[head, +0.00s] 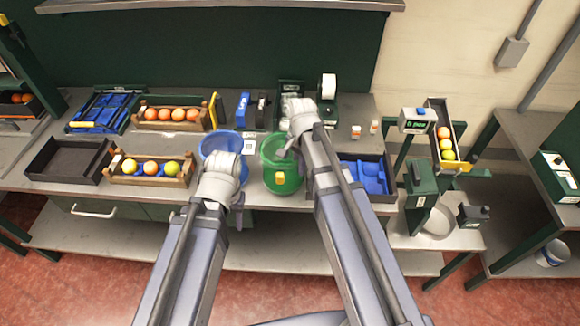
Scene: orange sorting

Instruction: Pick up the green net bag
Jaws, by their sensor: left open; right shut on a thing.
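The green net bag (279,184) appears as an open-topped, bucket-shaped green thing with a small yellow tag on its front, near the middle of the bench's front edge. Its mesh cannot be made out at this size. My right gripper (287,150) is at its rim and shut; the arm hides part of the bag's right side. The grip itself is small, and I cannot tell whether the bag is clear of the bench. My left gripper (238,205) is open, left of the green bag and in front of a blue bucket-shaped container (212,142).
Wooden crates of oranges (145,113) and mixed fruit (122,177) stand left, beside an empty dark tray (55,176). A tray with blue contents (386,159) is right of my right arm. A sloped fruit chute (459,133) stands further right. A label printer (291,90) is behind.

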